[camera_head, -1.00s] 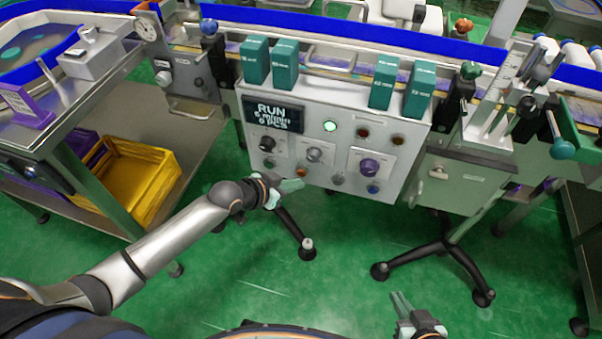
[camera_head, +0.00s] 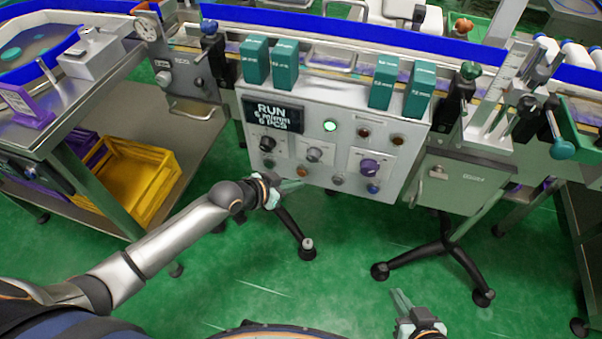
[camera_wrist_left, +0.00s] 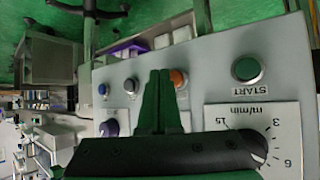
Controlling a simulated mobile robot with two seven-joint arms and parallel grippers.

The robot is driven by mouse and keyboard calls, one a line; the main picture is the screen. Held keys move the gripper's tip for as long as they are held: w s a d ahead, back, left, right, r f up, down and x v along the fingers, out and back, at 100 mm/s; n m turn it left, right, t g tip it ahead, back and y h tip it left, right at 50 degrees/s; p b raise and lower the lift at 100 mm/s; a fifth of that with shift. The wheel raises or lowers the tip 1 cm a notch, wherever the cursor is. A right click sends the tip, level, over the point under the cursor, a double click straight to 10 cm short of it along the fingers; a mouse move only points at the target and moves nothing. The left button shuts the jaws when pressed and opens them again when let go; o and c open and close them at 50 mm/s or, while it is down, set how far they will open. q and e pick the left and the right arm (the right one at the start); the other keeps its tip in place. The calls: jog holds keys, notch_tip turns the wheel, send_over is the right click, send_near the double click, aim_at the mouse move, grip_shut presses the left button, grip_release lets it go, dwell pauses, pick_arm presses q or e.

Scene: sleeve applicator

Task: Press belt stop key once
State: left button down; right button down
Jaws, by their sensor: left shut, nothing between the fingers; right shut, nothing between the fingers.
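The grey control panel (camera_head: 328,158) stands ahead, its display reading RUN. Along its lower edge are a green START button (camera_wrist_left: 247,69), an orange button (camera_wrist_left: 180,79), a grey-blue button (camera_wrist_left: 130,85) and a blue button (camera_wrist_left: 103,90). The orange button also shows in the head view (camera_head: 301,170). Only the START label is readable; no stop label can be read. My left gripper (camera_head: 302,183) is shut and empty, just below the orange button in the head view. In the left wrist view its fingertips (camera_wrist_left: 160,73) partly cover that button's edge; contact cannot be told. My right gripper (camera_head: 396,292) is shut and empty, low and away from the panel.
Above the buttons are several knobs, including a purple one (camera_head: 369,167), and a lit green lamp (camera_head: 330,126). Teal blocks (camera_head: 384,82) stand on top of the panel. A cart with a yellow crate (camera_head: 150,172) is at left. The floor below the panel is open around stand legs.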

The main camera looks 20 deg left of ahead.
pick_arm(q)
jog(key=shift+w, duration=0.15)
jog(key=shift+w, duration=0.3)
jog(key=shift+w, duration=0.4)
dwell(0.7)
dwell(0.4)
jog(key=shift+s+p, duration=0.55)
jog(key=shift+s, duration=0.3)
